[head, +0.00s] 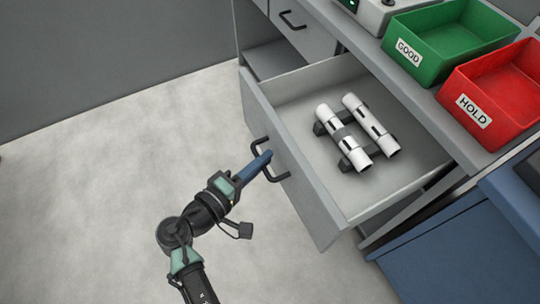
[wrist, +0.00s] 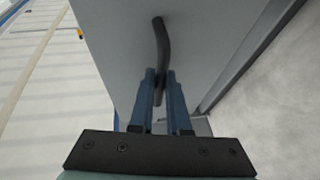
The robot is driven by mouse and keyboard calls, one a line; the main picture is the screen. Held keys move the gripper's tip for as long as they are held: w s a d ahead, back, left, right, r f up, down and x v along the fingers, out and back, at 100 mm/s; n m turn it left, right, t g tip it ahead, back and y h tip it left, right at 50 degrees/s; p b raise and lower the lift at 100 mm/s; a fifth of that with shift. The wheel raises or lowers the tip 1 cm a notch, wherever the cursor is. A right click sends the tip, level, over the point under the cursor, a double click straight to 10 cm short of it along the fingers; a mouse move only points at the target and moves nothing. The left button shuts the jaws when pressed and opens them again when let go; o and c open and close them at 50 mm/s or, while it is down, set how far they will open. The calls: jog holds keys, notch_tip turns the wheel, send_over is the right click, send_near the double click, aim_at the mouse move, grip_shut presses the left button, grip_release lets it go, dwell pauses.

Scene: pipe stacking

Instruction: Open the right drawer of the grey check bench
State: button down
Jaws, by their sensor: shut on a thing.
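The right drawer (head: 305,182) of the grey check bench (head: 425,102) stands pulled out, and its inside shows. Its dark handle (head: 285,178) is on the drawer front; the handle also shows in the wrist view (wrist: 160,40). My gripper (head: 264,160) has its blue fingers at the handle. In the wrist view my gripper (wrist: 160,85) has the handle between its two fingers and is shut on it. Two white pipes, one nearer (head: 343,138) and one farther (head: 371,125), lie side by side on a dark rack inside the drawer.
A green bin (head: 425,67) marked GOOD and a red bin (head: 482,122) marked HOLD stand on the bench top. Another drawer (head: 305,32) with a dark handle is shut at the upper left. A blue cabinet (head: 430,250) stands at the lower right. The floor (head: 100,150) at left is clear.

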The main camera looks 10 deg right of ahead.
dwell(0.3)
jog(key=c, duration=0.9)
grip_release()
jog(key=p+v, duration=0.1)
jog(key=v, duration=1.2)
jog(key=shift+r+p, duration=0.1)
jog(key=shift+p, duration=0.3)
